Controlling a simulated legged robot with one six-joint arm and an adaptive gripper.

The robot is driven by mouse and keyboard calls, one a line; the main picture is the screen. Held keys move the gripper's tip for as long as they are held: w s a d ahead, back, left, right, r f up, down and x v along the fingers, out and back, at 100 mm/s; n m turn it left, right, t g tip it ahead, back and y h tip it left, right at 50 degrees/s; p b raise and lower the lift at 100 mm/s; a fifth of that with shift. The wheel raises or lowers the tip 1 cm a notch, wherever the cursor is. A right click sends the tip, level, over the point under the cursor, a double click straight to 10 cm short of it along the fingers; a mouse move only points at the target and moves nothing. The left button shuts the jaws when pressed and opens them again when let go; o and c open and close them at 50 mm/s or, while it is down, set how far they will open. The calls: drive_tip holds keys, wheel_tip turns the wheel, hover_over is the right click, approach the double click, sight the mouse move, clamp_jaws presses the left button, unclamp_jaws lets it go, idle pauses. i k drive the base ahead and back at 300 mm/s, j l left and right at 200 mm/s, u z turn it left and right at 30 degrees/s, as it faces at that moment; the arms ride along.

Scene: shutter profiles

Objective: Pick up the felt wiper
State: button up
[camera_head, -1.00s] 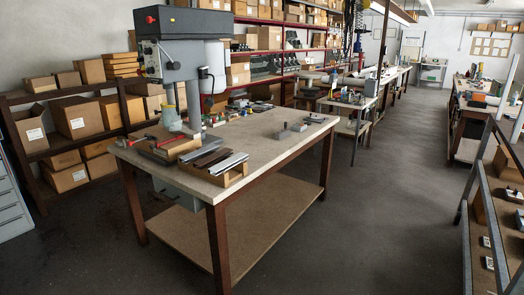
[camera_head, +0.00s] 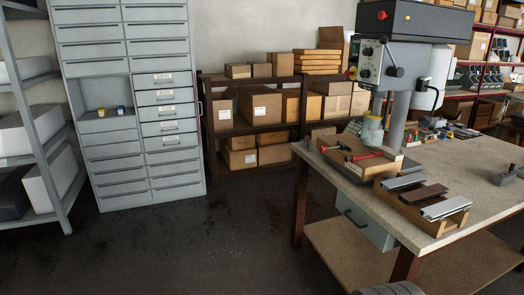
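I cannot make out which thing is the felt wiper; many pieces on the workbench (camera_head: 450,160) are too small to tell. Near the bench's front corner stands a wooden holder (camera_head: 460,219) with silver and dark brown profiles (camera_head: 423,194) lying on it. Behind it is a wooden tray (camera_head: 383,168) with red-handled tools (camera_head: 371,156).
A drill press (camera_head: 400,60) stands at the bench. A grey drawer cabinet (camera_head: 165,170) has an open compartment holding small yellow and blue items (camera_head: 121,111). Boxes (camera_head: 240,108) fill shelves behind. Grey shelving (camera_head: 60,170) stands at left. The floor (camera_head: 220,240) between is clear.

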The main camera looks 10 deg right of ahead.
sight(442, 136)
drive_tip(key=i+u, duration=0.4)
drive_tip(key=i, duration=2)
drive_tip(key=i+j+z, duration=0.1)
drive_tip(key=i, duration=0.85)
drive_tip(key=i+j, duration=0.2)
drive_tip(key=i, duration=0.8)
drive_tip(key=i+l+z, duration=0.15)
drive_tip(key=i+z, duration=0.7)
drive_tip(key=i, duration=0.15)
drive_tip(key=i+j+z, duration=0.2)
drive_tip(key=i+z, duration=0.2)
drive_tip(key=i+l+z, duration=0.15)
drive_tip(key=i+z, duration=0.75)
drive_tip(key=i, duration=0.2)
drive_tip(key=i+j+z, duration=0.25)
drive_tip(key=i+z, duration=0.45)
drive_tip(key=i, duration=0.5)
drive_tip(key=i+j+z, duration=0.25)
drive_tip(key=i, duration=0.55)
drive_tip(key=i+z, duration=0.4)
drive_tip(key=i, duration=0.25)
drive_tip(key=i+j+z, duration=0.15)
drive_tip(key=i+z, duration=0.25)
drive_tip(key=i, duration=0.25)
